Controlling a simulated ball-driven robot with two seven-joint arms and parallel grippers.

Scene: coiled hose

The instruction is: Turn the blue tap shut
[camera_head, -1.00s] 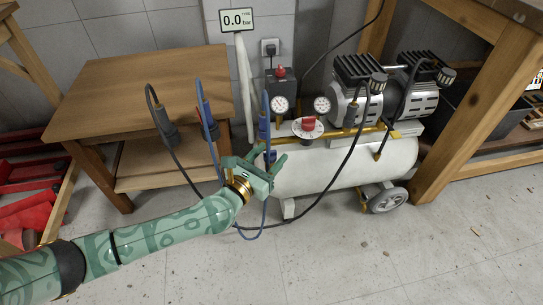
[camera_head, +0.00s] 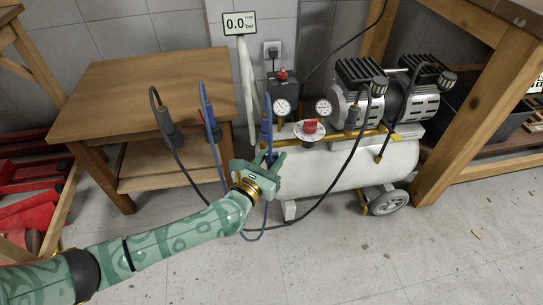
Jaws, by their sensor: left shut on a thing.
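The blue tap (camera_head: 266,132) appears as an upright blue fitting at the front left of the compressor tank, with a blue hose at its top. Its lower part is hidden behind my left gripper (camera_head: 271,163). The left gripper is closed at the foot of this fitting, on what looks like a small blue part of it. The exact grip and how far the tap is turned are too small to tell. My right gripper is not in view.
A display (camera_head: 239,23) reads 0.0 bar. Blue and black hoses hang near my arm. A wooden table (camera_head: 135,85) stands left; a wooden frame stands right. The front floor is mostly clear.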

